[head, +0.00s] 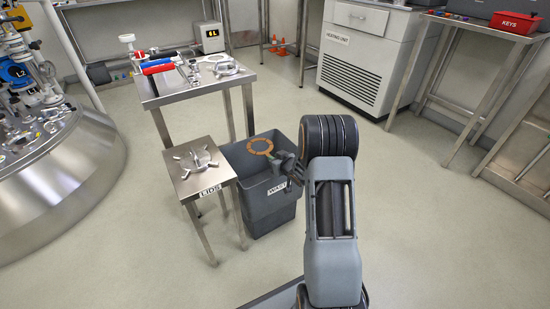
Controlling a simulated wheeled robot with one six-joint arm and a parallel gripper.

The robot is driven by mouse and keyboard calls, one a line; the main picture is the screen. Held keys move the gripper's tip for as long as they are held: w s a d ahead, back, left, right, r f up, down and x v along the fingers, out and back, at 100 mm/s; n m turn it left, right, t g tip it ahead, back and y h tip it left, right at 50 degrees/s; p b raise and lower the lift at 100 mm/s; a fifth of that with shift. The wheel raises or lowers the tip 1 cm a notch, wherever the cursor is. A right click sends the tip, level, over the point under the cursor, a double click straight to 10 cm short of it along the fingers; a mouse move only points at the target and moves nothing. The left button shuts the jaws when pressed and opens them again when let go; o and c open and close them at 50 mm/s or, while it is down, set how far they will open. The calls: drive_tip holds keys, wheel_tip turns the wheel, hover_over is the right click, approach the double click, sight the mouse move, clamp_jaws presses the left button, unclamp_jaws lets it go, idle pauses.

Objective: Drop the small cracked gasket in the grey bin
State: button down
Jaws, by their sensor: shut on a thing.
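My gripper (275,157) is shut on a small orange-brown ring, the gasket (250,147). The gasket sticks out to the left of the jaws, and any crack in it is too small to make out. The grey bin (262,207), labelled WASTE, stands on the floor. In the picture, the gasket and the gripper overlap the bin's open top; their height above it is hard to tell. My arm comes in from the right and hides part of the bin's right side.
A small steel stand labelled LIDS (183,178) with a metal clamp-like part stands left of the bin. A steel table (180,97) with tools and rings is behind. A heating unit (370,50) stands at the back right. The floor at the right is clear.

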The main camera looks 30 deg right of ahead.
drive_tip(key=shift+f, duration=0.1)
drive_tip(key=c, duration=0.9)
unclamp_jaws()
wheel_tip(320, 180, up, 6)
drive_tip(key=p, duration=0.5)
